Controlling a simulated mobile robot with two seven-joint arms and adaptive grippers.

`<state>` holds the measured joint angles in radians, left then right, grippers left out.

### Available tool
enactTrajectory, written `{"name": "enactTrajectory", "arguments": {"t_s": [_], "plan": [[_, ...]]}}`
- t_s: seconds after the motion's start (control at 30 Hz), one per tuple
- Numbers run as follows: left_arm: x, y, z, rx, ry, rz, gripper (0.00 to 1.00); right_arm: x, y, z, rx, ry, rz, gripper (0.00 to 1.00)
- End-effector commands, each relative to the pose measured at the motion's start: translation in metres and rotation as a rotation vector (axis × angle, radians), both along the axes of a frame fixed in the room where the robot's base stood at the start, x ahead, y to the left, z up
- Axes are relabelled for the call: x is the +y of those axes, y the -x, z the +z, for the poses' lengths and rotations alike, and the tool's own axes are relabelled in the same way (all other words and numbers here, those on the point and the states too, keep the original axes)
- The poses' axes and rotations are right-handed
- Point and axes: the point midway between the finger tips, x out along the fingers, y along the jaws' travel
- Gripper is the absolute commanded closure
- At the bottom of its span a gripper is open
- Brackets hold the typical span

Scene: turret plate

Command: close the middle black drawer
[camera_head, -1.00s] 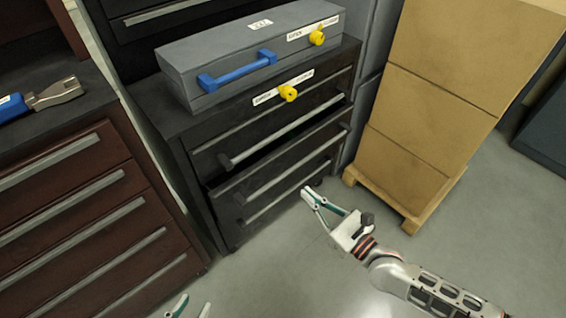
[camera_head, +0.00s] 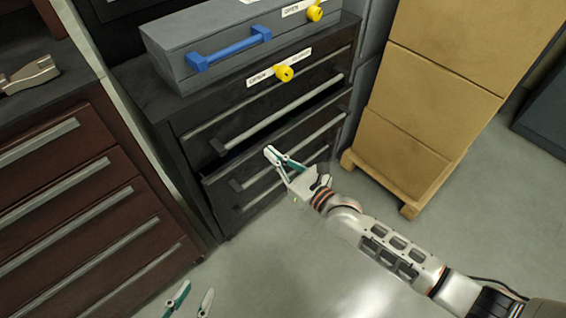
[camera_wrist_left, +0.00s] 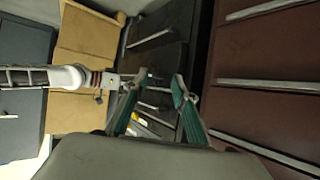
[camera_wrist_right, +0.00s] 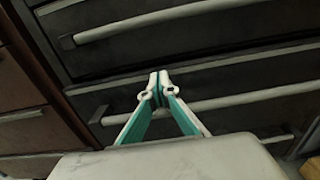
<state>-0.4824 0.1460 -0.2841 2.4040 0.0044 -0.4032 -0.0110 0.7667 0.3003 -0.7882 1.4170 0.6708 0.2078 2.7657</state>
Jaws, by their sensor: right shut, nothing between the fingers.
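The middle black drawer (camera_head: 312,124) of the black cabinet is pulled out a little, with a dark gap above its front. Its long grey handle (camera_wrist_right: 225,101) crosses the right wrist view. My right gripper (camera_head: 271,151) is shut and empty in front of this drawer. Its fingertips (camera_wrist_right: 158,80) overlap the drawer front near the handle in the right wrist view; I cannot tell whether they touch. My left gripper (camera_head: 196,291) is open and empty, low in front of the cabinets. Its spread fingers show in the left wrist view (camera_wrist_left: 157,88).
A grey case (camera_head: 190,40) with a blue handle lies on the black cabinet. A dark red drawer cabinet (camera_head: 60,200) stands at left. Brown boxes (camera_head: 415,110) on a wooden pallet (camera_head: 409,210) stand at right. The floor in front is clear.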

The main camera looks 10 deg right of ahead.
Motion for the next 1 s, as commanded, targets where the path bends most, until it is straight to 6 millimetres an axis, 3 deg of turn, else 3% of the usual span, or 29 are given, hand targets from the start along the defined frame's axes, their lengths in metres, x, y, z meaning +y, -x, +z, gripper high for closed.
{"name": "enactTrajectory", "arguments": {"t_s": [0.5, 0.7, 1.0], "plan": [[-0.003, 0.000, 0.002, -0.001, 0.014, 0.001, 0.72, 0.006, -0.008, 0.000, -0.001, -0.001, 0.000, 1.00], [-0.007, 0.008, -0.011, 0.024, 0.028, 0.000, 0.72, 0.021, -0.028, -0.006, 0.005, -0.002, -0.001, 1.00], [-0.014, -0.009, 0.015, -0.033, 0.068, 0.007, 0.72, 0.034, -0.047, 0.000, 0.000, 0.001, 0.001, 1.00]]}}
